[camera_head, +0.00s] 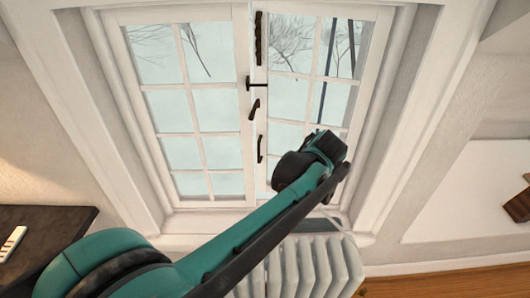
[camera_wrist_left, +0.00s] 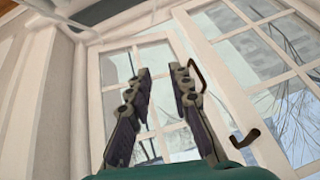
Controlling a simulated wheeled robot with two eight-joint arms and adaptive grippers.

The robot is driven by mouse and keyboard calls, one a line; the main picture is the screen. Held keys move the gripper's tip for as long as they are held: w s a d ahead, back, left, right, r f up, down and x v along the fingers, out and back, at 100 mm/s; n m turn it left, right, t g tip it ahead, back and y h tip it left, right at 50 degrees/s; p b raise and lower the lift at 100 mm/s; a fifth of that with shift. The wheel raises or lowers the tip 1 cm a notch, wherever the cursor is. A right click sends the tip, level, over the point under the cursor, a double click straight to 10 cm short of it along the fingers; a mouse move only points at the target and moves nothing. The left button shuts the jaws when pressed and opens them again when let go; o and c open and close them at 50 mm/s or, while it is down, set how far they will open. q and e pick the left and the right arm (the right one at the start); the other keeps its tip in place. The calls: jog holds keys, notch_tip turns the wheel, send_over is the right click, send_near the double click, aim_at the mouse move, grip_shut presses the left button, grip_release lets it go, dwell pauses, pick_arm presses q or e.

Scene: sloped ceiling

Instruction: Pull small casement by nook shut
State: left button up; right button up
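The white casement window has a left sash (camera_head: 190,100) and a right sash (camera_head: 318,80), both with divided panes. Dark handles sit where they meet: a long bar (camera_head: 258,38), a lever (camera_head: 254,108) and a short bar (camera_head: 260,148). I cannot tell how far either sash stands open. My left arm reaches across the lower right sash; its fingers are hidden in the head view. In the left wrist view my left gripper (camera_wrist_left: 162,75) is open and empty, with a bar handle (camera_wrist_left: 196,76) beside its right finger and a lever (camera_wrist_left: 246,138) further right. Contact is unclear. My right gripper is not in view.
A white radiator (camera_head: 305,268) stands below the sill under my left arm. A dark tabletop (camera_head: 45,232) with a small pale object (camera_head: 12,242) is at the lower left. A wooden item (camera_head: 518,205) shows at the right edge.

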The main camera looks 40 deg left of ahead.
pick_arm(q)
jog(key=w+a+f+n+g+y, duration=0.35)
jog(key=w+a+n, duration=0.25)
jog(key=w+a, duration=0.45)
jog(key=n+g+y+b, duration=0.2)
jog(key=n+g+y, duration=0.25)
jog(key=n, duration=0.35)
send_near(264, 151)
jog(key=s+r, duration=0.3)
jog(key=s, duration=0.2)
jog(key=shift+t, duration=0.5)
jog(key=b+x, duration=0.1)
jog(key=x, duration=0.5)
jog(key=shift+a+f+b, duration=0.15)
jog(key=shift+a+b, duration=0.15)
jog(key=shift+b, duration=0.1)
grip_shut()
